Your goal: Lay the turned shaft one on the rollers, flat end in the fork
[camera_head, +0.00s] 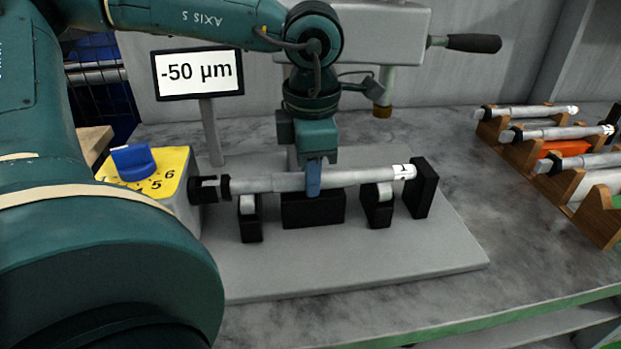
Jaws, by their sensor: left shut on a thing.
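The turned shaft one (270,182) is a grey stepped bar with a white end band marked 1 at its right. It lies level along the fixture, above or on two black roller stands, the left one (250,222) and the right one (379,208); contact is hard to tell. Its left end meets the black fork (206,189); I cannot tell how its flat end sits in the slot. My left gripper (313,178) comes down from above, its blue fingers shut around the shaft's middle. My right gripper is not in view.
A black block (313,210) stands under the shaft and a black end plate (424,188) at its right. A yellow dial box with a blue knob (134,161) is at left. A display (199,73) reads -50 µm. Several shafts lie in a wooden rack (550,182) at right.

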